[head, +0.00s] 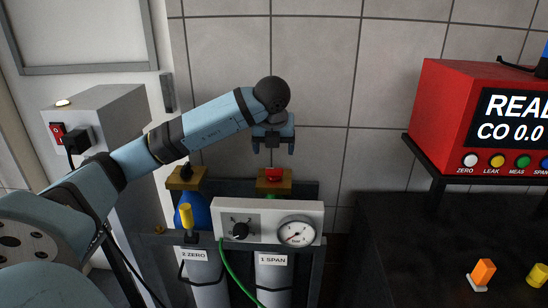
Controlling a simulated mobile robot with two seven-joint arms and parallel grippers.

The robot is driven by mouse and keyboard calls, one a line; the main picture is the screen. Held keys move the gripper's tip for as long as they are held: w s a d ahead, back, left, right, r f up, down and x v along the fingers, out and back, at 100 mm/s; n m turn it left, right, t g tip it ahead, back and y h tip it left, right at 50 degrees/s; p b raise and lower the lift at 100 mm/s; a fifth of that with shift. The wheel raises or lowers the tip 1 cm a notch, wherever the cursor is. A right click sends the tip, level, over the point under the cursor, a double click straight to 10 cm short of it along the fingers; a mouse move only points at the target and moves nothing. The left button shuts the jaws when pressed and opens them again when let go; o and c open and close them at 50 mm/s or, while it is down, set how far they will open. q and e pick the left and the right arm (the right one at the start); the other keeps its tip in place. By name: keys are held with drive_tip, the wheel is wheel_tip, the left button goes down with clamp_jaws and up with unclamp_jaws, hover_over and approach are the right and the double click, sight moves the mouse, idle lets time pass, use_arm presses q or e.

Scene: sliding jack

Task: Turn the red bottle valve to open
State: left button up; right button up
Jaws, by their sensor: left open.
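The red bottle valve (273,174) sits on a brass block (262,186) above the bottle labelled "1 SPAN" (271,280). My left gripper (274,148) points down with its two fingers apart and nothing visible between them. In the head view it appears just above the red valve, with a gap between fingertips and knob. The depth between them is hard to judge. The valve's angle is too small to read. My right gripper is not in view.
A white panel with a black knob (240,231) and a round gauge (296,232) stands in front of the bottles. Tiled wall behind.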

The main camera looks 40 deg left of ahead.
use_arm(q)
drive_tip(key=v, duration=0.4)
drive_tip(key=shift+r, duration=0.15)
idle(0.4)
